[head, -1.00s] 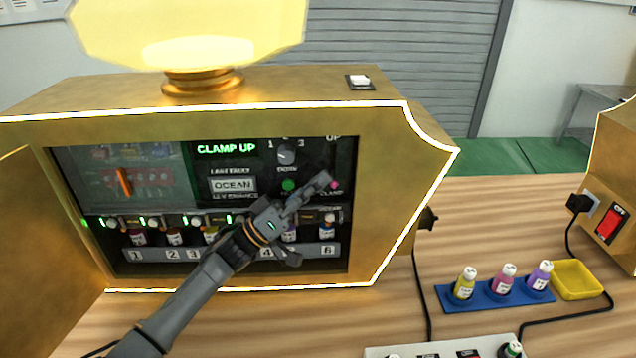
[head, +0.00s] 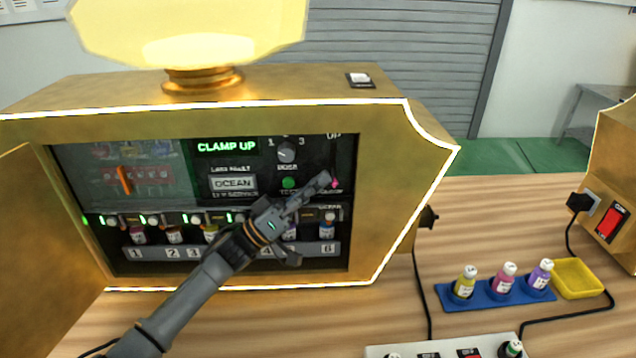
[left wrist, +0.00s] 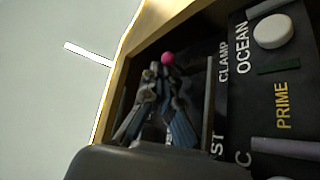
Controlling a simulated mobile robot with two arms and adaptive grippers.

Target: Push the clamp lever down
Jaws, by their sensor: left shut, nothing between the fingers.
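The clamp lever shows as a small pink knob (head: 335,183) at the right of the dark control panel, below the "UP" label. The display (head: 227,147) reads "CLAMP UP". My left gripper (head: 322,181) is shut and empty, its tips right beside the knob. In the left wrist view the pink knob (left wrist: 168,59) shows just beyond the fingertips (left wrist: 158,72), near the "CLAMP" label. I cannot tell whether the fingers touch it. The lever's shaft is mostly hidden. My right gripper is not in view.
The panel sits recessed in a gold cabinet (head: 385,150) with a lit edge. A dose dial (head: 287,152) and a green button (head: 288,183) are left of the knob. Numbered bottles stand below. A blue rack (head: 480,297) and a yellow tray (head: 577,279) are on the table at right.

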